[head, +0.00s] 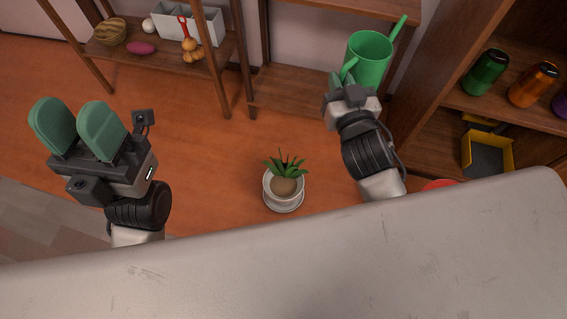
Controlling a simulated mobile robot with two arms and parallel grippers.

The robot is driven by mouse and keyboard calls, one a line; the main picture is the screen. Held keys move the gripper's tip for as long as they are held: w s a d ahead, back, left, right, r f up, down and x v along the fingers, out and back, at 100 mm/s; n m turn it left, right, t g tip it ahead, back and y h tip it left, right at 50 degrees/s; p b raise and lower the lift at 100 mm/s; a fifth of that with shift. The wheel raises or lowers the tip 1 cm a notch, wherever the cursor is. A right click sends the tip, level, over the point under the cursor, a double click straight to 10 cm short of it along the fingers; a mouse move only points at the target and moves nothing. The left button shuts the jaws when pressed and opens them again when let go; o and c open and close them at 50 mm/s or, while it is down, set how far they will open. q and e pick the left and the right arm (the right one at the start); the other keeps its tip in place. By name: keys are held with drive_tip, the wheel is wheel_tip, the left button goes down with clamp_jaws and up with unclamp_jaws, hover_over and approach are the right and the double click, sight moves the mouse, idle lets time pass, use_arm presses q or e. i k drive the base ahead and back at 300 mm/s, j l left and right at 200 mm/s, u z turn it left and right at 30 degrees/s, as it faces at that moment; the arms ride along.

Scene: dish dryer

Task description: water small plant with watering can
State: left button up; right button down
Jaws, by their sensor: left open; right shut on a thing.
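A small green plant (288,165) grows in a white pot (283,196) on a saucer, on the wooden floor between my two arms. A green watering can (370,59) with a long spout pointing up and to the right is at the upper right. My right gripper (344,86) is shut on the watering can at its near left side, where the handle is; its fingers are partly hidden. The can is beyond and to the right of the plant. My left gripper (78,124) is open and empty at the left, apart from the plant.
A wooden shelf (222,57) at the upper left holds a basket (109,32), a white box and small items. Shelving at the right holds a green jar (485,72), an orange jar (534,85) and a yellow bin (487,154). A pale surface fills the front. Floor around the plant is clear.

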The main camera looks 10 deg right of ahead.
sight(282, 183)
drive_tip(key=i+j+z, duration=0.3)
drive_tip(key=j, duration=0.25)
drive_tip(key=j+z, duration=0.25)
drive_tip(key=j, duration=0.35)
drive_tip(key=i+j+z, duration=0.1)
drive_tip(key=j+z, duration=0.2)
drive_tip(key=j, duration=0.3)
drive_tip(key=j+z, duration=0.3)
drive_tip(key=j, duration=0.35)
drive_tip(key=j+z, duration=0.25)
drive_tip(key=j, duration=0.4)
drive_tip(key=k+j+z, duration=0.1)
drive_tip(key=j+z, duration=0.2)
drive_tip(key=j, duration=0.3)
drive_tip(key=k+j+z, duration=0.25)
drive_tip(key=j, duration=0.35)
drive_tip(key=k+j+z, duration=0.15)
drive_tip(key=j+z, duration=0.15)
drive_tip(key=j, duration=0.3)
